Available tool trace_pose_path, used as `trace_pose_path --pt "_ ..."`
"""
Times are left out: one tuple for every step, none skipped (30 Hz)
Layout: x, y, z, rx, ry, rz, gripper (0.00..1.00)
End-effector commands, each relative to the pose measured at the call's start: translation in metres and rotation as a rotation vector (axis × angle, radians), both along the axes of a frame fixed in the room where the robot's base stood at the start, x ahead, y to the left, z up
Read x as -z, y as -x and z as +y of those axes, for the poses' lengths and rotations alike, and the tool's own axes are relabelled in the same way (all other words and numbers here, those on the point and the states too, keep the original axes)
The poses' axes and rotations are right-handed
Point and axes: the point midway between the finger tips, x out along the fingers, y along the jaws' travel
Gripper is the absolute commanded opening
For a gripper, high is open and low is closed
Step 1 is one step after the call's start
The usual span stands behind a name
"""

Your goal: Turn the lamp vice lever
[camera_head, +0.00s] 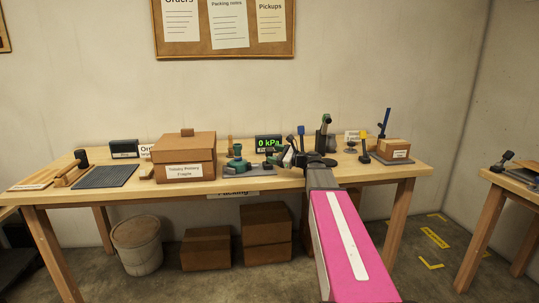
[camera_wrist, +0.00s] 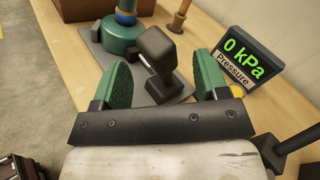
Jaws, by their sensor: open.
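My gripper (camera_wrist: 162,72) is open, its two green-padded fingers spread and empty. In the wrist view a dark lever with a blocky handle (camera_wrist: 154,43) rises from a grey base plate (camera_wrist: 109,57), showing in the gap between the fingertips. I cannot tell its depth from them or see any contact. A green round-bottomed device (camera_wrist: 122,37) with a blue collar stands on the same plate. In the head view this green device (camera_head: 237,163) is left of my gripper (camera_head: 285,157). No label shows which lever is the lamp vice's.
A pressure display (camera_wrist: 242,62) reads 0 kPa, right of the fingers. Several upright levers, including a blue-topped one (camera_head: 301,131) and a yellow-topped one (camera_head: 364,136), crowd the bench's right half. A "Fragile" carton (camera_head: 184,149) stands left. A dark bar (camera_wrist: 300,140) shows at lower right.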

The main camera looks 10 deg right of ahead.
Motion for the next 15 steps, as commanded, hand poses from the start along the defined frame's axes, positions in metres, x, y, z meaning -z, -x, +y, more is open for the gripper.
trace_pose_path --pt "0.000 -0.006 0.006 -0.001 0.000 0.000 0.67" --pt "0.000 -0.009 0.009 -0.001 0.000 0.000 0.67" --pt "0.000 -0.011 0.013 -0.002 0.000 0.000 0.67" --pt "0.000 -0.013 0.015 -0.001 0.000 0.000 0.67" --pt "0.000 -0.015 0.017 -0.001 0.000 0.000 0.67" --pt "0.000 -0.016 0.019 0.000 0.000 0.000 0.67" --pt "0.000 -0.017 0.020 0.000 0.000 0.000 0.67" --pt "0.000 -0.018 0.021 0.000 0.001 -0.001 0.67" --pt "0.000 -0.019 0.022 0.000 0.001 -0.001 0.67" --pt "0.000 -0.019 0.023 0.000 0.001 -0.001 0.67" --pt "0.000 -0.019 0.023 0.000 0.001 -0.001 0.67" --pt "0.000 -0.019 0.023 0.000 0.001 -0.001 0.67" --pt "0.000 -0.019 0.024 0.000 0.001 -0.001 0.67" --pt "0.000 -0.019 0.024 0.000 0.001 -0.001 0.67" --pt "0.000 -0.019 0.023 0.000 0.001 -0.001 0.67"
